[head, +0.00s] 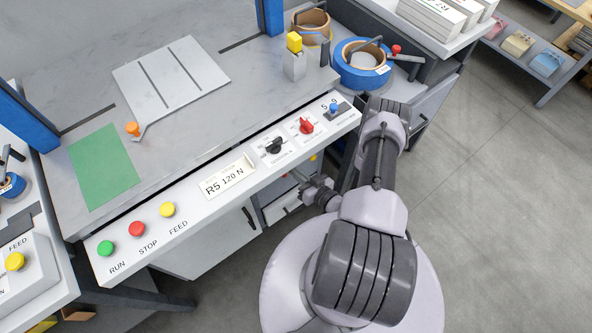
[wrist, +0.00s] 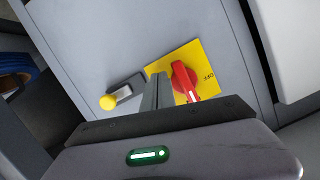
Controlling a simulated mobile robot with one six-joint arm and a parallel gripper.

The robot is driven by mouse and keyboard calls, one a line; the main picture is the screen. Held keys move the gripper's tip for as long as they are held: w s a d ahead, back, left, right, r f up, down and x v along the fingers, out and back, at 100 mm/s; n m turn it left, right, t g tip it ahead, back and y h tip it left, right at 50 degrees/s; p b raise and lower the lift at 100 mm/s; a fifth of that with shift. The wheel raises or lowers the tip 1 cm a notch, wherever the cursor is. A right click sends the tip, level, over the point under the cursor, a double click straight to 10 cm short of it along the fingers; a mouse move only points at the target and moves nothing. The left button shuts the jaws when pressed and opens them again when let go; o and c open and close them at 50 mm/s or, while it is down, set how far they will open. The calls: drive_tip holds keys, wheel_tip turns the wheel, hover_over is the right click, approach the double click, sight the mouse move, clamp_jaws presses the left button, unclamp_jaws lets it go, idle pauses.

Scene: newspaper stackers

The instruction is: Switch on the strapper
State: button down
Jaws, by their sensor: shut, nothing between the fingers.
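In the wrist view a red rotary switch (wrist: 184,80) sits on a yellow plate (wrist: 208,66) on a grey panel. The plate bears small lettering that seems to read OFF, and the knob has a white mark at its lower end. My gripper (wrist: 157,84) is shut and empty, its fingertips just left of the knob; I cannot tell whether they touch it. In the head view my gripper (head: 312,188) is low, in front of the strapper's cabinet, under the edge of the control panel (head: 203,207). The switch is mostly hidden there.
A lever with a yellow ball (wrist: 107,102) is left of the switch. Open floor lies right.

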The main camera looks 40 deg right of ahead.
drive_tip(key=shift+a+f, duration=0.15)
drive_tip(key=shift+a+f+m, duration=0.1)
drive_tip(key=shift+f+m, duration=0.1)
drive_tip(key=shift+m, duration=0.3)
drive_tip(key=shift+y, duration=0.3)
